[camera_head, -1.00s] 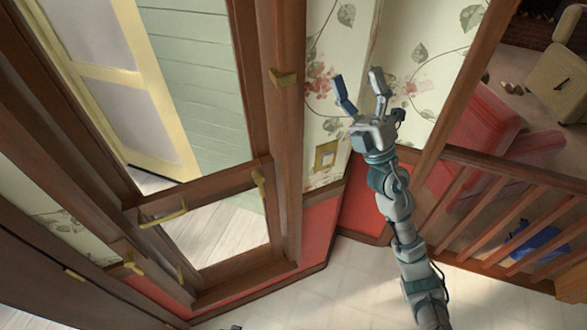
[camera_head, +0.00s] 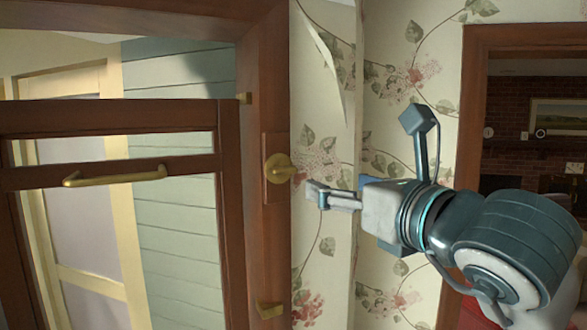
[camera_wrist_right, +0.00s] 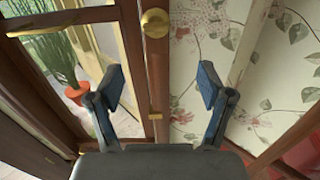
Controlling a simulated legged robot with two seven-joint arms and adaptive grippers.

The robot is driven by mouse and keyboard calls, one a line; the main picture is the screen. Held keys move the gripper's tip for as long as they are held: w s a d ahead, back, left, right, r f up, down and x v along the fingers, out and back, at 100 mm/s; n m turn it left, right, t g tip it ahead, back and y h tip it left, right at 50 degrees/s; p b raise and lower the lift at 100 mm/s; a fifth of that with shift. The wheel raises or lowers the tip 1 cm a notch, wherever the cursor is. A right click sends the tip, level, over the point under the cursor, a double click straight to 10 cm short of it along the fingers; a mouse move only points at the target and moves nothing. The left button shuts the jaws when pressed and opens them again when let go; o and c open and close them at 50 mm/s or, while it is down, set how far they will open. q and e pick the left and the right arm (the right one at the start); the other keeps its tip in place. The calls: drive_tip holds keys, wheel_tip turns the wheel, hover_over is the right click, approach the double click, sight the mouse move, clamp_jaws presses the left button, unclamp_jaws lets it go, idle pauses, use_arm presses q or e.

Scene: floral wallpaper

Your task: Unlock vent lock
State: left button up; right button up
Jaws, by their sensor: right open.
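A round brass lock (camera_head: 279,168) is mounted on a wooden plate on the brown upright frame post, in the middle of the head view. It also shows at the top centre of the right wrist view (camera_wrist_right: 155,22). My right gripper (camera_head: 370,160) is open and empty, just right of the lock in the head view. One fingertip lies close to the lock there. In the right wrist view the spread fingers (camera_wrist_right: 160,85) are below the lock, one on each side of the post, with nothing between them. My left gripper is not in view.
A brass pull bar (camera_head: 115,176) crosses the wooden framed panel on the left. Small brass fittings (camera_head: 269,310) sit on the post. Floral wallpaper (camera_head: 395,80) covers the wall behind my right arm. A potted plant (camera_wrist_right: 76,92) stands beyond the frame in the wrist view.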

drive_tip(key=p, duration=0.3)
approach(287, 170)
drive_tip(key=w+a, duration=0.2)
drive_tip(key=a, duration=0.1)
drive_tip(key=w, duration=0.2)
drive_tip(key=w+p, duration=0.1)
drive_tip(key=w, duration=0.1)
drive_tip(key=w+p, duration=0.1)
drive_tip(key=w, duration=0.2)
drive_tip(key=shift+w+a, duration=0.1)
drive_tip(key=shift+a, duration=1.05)
drive_tip(key=shift+c, duration=1)
drive_tip(key=shift+a, duration=0.15)
drive_tip(key=c, duration=0.8)
drive_tip(key=shift+w+d, duration=0.1)
drive_tip(key=shift+d, duration=0.25)
drive_tip(key=shift+c, duration=0.8)
